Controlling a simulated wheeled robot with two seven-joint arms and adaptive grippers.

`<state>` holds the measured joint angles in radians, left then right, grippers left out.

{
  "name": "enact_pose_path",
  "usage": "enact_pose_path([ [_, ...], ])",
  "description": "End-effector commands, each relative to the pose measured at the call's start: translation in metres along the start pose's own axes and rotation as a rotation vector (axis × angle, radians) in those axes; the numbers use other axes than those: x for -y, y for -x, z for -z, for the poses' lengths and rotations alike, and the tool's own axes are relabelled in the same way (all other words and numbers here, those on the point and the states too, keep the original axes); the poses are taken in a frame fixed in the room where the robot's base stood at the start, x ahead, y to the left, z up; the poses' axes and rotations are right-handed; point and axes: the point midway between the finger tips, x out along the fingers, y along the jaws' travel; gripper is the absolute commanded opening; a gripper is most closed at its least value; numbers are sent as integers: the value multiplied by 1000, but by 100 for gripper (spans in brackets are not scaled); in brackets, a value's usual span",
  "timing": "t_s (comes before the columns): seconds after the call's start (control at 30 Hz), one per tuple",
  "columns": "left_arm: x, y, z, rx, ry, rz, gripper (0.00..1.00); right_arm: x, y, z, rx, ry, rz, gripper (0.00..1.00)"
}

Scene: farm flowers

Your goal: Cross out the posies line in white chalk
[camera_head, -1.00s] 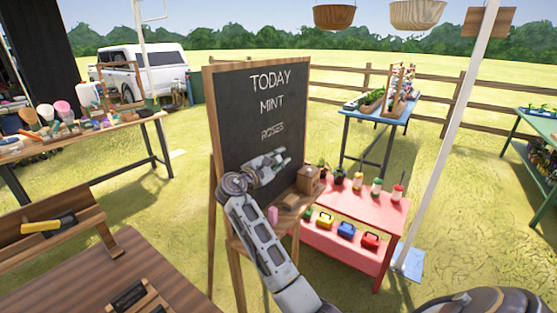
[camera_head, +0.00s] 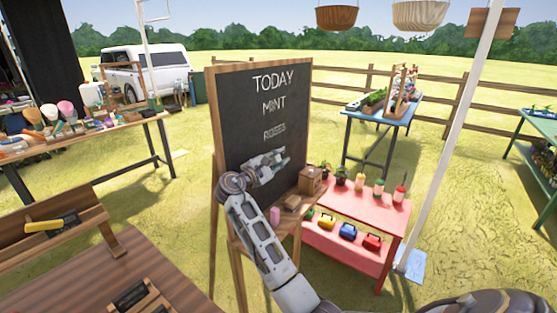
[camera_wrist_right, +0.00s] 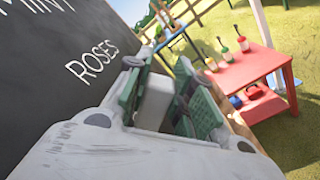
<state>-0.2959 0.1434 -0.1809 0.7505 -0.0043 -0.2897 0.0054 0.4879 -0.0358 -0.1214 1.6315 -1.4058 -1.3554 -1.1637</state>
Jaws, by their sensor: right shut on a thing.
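The blackboard (camera_head: 235,125) stands on a wooden easel with white lettering: TODAY, MINT and ROSES (camera_head: 274,131). I see no posies line; the board below ROSES is partly hidden by my right arm. My right gripper (camera_head: 276,160) is in front of the board just below ROSES. In the right wrist view, its green-padded fingers (camera_wrist_right: 170,105) are shut on a white block-like piece (camera_wrist_right: 153,103), seemingly the white chalk. ROSES also shows there (camera_wrist_right: 92,61), with no line through it. I cannot tell whether the chalk touches the board. My left gripper is not in view.
The easel ledge holds a brown box (camera_head: 311,181), a pink stick (camera_head: 275,216) and a small block (camera_head: 292,202). A red table (camera_head: 365,207) with bottles and pots stands close on the right. A brown wooden table (camera_head: 80,285) is at the front left.

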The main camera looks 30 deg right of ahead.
Motion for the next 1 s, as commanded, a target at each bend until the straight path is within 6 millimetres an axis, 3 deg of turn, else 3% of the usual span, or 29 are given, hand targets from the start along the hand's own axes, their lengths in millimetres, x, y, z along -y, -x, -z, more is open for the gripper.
enact_pose_path([
  [0.7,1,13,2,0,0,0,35,-1,-29,-1,1,0,-1,0],
  [1.0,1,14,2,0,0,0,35,0,-32,0,0,-1,-1,0],
])
